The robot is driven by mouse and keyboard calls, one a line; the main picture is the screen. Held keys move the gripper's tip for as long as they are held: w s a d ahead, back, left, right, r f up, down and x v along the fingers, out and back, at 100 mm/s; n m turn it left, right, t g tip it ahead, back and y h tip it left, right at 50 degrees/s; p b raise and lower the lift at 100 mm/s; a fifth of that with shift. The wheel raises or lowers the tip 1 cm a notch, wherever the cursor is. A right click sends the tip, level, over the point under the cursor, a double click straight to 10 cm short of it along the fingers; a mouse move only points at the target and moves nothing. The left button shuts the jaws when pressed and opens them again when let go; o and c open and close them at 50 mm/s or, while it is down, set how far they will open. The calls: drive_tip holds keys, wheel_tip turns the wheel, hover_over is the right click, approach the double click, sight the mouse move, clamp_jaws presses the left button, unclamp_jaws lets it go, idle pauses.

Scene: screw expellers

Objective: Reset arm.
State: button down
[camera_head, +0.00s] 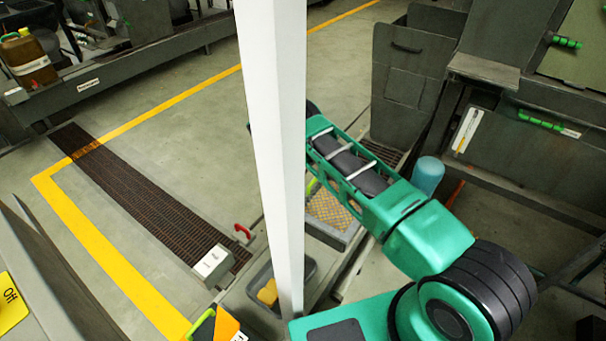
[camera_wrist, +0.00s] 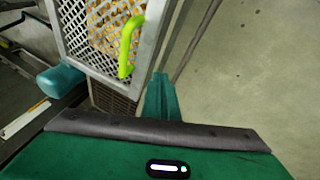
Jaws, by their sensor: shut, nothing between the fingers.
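My gripper (camera_wrist: 160,98) shows in the wrist view as narrow green fingers close together at the lower middle, shut and empty. It points at the edge of a mesh-sided tray and the grey floor, touching nothing that I can make out. In the head view my green and black arm reaches up from the lower right, bent at a large black joint. Its far end runs behind the white upright, so my gripper is hidden there.
A mesh tray (camera_wrist: 100,35) with orange-brown contents and a lime handle (camera_wrist: 130,45) is near my gripper. A teal cylinder (camera_head: 427,175) stands beside my arm. A grey bin (camera_head: 312,272) holds a yellow item. Machines line the right. Floor (camera_head: 190,150) at left is open.

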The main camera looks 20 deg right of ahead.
drive_tip(key=w+a+r, duration=0.2)
drive_tip(key=a+r, duration=0.2)
drive_tip(key=a, duration=0.1)
drive_tip(key=d+r, duration=0.7)
drive_tip(key=r, duration=0.5)
drive_tip(key=s+d+r+y, duration=0.1)
drive_tip(key=s+d+r, duration=0.5)
drive_tip(key=r, duration=0.3)
drive_tip(key=s+d+r+g, duration=0.1)
drive_tip(key=s+d+r, duration=0.5)
drive_tip(key=r, duration=0.2)
drive_tip(key=s+d+r+y, duration=0.1)
drive_tip(key=s+d+r, duration=0.5)
drive_tip(key=r, duration=0.3)
drive_tip(key=s+d+r+y, duration=0.1)
drive_tip(key=s+d+r, duration=0.15)
drive_tip(key=s, duration=0.85)
drive_tip(key=s+d+r+y, duration=0.1)
drive_tip(key=s+r, duration=0.3)
drive_tip(key=s, duration=0.7)
drive_tip(key=s+a+f, duration=0.1)
drive_tip(key=s+a, duration=0.1)
drive_tip(key=s, duration=0.9)
drive_tip(key=s+a+f+y, duration=0.1)
drive_tip(key=s+a+f, duration=0.1)
drive_tip(key=s, duration=0.9)
drive_tip(key=shift+s+a+f+n+t, duration=0.2)
drive_tip(key=shift+s+a+n+t, duration=0.15)
drive_tip(key=shift+a, duration=0.25)
